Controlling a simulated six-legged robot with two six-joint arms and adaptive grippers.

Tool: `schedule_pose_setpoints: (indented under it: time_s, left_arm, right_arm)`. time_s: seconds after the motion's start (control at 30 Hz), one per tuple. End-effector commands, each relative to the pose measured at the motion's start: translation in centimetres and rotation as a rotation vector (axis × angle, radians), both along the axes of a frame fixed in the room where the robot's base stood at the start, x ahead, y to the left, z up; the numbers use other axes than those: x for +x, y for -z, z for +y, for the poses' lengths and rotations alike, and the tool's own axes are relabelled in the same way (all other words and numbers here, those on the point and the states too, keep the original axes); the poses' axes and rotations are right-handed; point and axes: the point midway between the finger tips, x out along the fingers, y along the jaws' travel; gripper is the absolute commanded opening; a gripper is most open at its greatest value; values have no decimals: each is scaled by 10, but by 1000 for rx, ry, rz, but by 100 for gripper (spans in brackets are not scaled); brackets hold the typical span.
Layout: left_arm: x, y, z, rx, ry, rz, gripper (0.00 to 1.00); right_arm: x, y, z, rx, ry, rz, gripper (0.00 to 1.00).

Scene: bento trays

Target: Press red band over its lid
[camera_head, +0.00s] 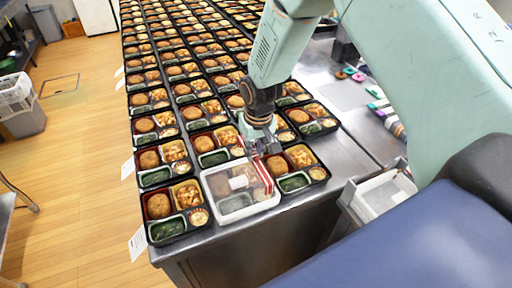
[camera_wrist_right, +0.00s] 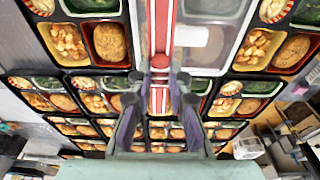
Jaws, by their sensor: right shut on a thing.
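A bento tray with a clear, white-rimmed lid (camera_head: 222,209) stands at the table's near edge. The lid also shows at the top of the wrist view (camera_wrist_right: 228,63). A red-and-white striped band (camera_head: 264,178) lies lengthwise along the right part of this lid; in the wrist view the band (camera_wrist_right: 161,25) runs straight from the top edge down to my fingertips. My right gripper (camera_head: 266,148) is at the band's far end, pointing down. In the wrist view its fingertips (camera_wrist_right: 160,74) are shut on the band. Whether the band's end touches the lid there is hidden. My left gripper is not in view.
Open bento trays (camera_head: 172,230) stand close on both sides and in rows behind. To the right are colored rolls (camera_head: 378,106) on a metal counter and a white bin (camera_head: 385,193) below. Wooden floor (camera_head: 85,180) lies left.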

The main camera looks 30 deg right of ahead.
Motion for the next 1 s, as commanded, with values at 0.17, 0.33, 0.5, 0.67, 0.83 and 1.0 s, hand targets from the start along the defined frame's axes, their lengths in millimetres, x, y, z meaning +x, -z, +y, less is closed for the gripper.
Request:
schedule_pose_setpoints:
  time_s: [0.17, 0.33, 0.5, 0.67, 0.83, 1.0]
  left_arm:
    - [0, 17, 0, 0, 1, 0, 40]
    - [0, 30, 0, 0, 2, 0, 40]
    - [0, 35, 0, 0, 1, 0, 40]
    - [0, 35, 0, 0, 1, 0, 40]
    - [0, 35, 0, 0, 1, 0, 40]
    - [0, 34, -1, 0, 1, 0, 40]
  right_arm:
    - [0, 19, 0, 0, 1, 1, 0]
    - [0, 33, -1, 0, 1, 0, 0]
    - [0, 42, 0, 0, 1, 1, 0]
    - [0, 45, 0, 0, 1, 0, 0]
    - [0, 44, -1, 0, 1, 0, 0]
    - [0, 44, -1, 0, 1, 0, 0]
